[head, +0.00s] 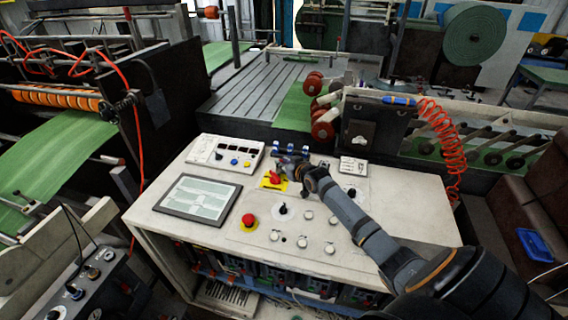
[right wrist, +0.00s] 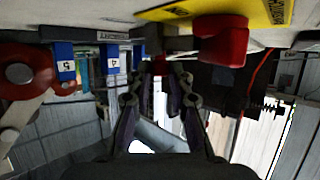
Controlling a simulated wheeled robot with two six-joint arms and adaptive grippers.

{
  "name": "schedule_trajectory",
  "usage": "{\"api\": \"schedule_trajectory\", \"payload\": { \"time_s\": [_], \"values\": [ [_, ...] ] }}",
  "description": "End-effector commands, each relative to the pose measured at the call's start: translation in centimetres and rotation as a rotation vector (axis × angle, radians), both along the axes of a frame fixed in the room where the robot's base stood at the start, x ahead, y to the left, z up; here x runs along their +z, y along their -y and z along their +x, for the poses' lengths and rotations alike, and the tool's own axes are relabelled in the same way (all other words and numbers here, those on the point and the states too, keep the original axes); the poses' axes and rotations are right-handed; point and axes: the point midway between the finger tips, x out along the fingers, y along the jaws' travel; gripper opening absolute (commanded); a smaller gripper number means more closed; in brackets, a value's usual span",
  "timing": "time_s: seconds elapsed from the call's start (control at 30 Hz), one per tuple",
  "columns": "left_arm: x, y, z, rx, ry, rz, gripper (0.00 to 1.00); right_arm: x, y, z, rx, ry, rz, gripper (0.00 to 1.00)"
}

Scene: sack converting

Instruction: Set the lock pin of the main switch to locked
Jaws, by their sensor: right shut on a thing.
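The main switch shows as a red handle (head: 275,178) on a yellow plate (head: 265,184) at the back of the console top. In the right wrist view the red handle (right wrist: 222,40) and the yellow plate (right wrist: 262,12) are close, to the right of the fingers. My right gripper (head: 291,166) is beside the switch, at its back right. In the right wrist view its two fingers (right wrist: 160,82) are closed in on a small, dark part, seemingly the lock pin, mostly hidden between the tips. Whether the pin is in its locked position cannot be told. My left gripper is not in view.
Blue numbered tags (right wrist: 112,58) stand close by the fingers. The console top (head: 218,222) also carries a screen (head: 198,197), a red mushroom button (head: 248,220), a black selector knob (head: 283,209) and several white buttons. A sloped meter panel (head: 226,152) stands left of the switch.

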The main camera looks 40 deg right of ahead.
Motion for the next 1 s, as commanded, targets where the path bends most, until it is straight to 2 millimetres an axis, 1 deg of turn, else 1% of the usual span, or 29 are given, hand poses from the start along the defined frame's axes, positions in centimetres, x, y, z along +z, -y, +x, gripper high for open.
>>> {"api": "schedule_trajectory", "payload": {
  "time_s": [0.03,0.1,0.23,0.27,0.4,0.43,0.57,0.77,0.87,0.97,1.0],
  "values": [
    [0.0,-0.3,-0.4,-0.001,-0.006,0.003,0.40,-0.3,0.0,-0.1,-0.001,-0.008,0.001,0.00],
    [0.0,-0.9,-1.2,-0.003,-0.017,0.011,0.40,-0.3,-0.1,-0.1,0.000,-0.008,0.004,0.00],
    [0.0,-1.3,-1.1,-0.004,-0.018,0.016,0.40,-0.3,-0.2,-0.1,0.001,-0.006,0.006,0.00],
    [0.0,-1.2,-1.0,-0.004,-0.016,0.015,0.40,-0.3,-0.2,-0.1,0.001,-0.006,0.006,0.21],
    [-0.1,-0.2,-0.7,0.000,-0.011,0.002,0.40,-0.2,-0.1,-0.1,0.001,-0.006,0.004,0.40],
    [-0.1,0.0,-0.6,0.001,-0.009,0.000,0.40,-0.2,-0.1,-0.1,0.001,-0.005,0.004,0.42],
    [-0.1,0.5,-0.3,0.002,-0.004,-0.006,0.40,-0.2,0.0,-0.1,0.000,-0.005,0.003,0.42],
    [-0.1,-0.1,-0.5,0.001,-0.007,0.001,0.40,0.0,0.0,-0.3,0.001,-0.004,-0.002,0.42],
    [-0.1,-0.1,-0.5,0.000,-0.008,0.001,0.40,0.3,0.0,-1.4,0.000,-0.005,-0.005,0.42],
    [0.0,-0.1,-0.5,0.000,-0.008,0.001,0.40,1.1,-0.3,-3.5,0.005,-0.008,-0.009,0.42],
    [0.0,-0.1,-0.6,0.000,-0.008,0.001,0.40,1.6,-0.3,-4.5,0.004,-0.008,-0.012,0.42]
  ]
}}
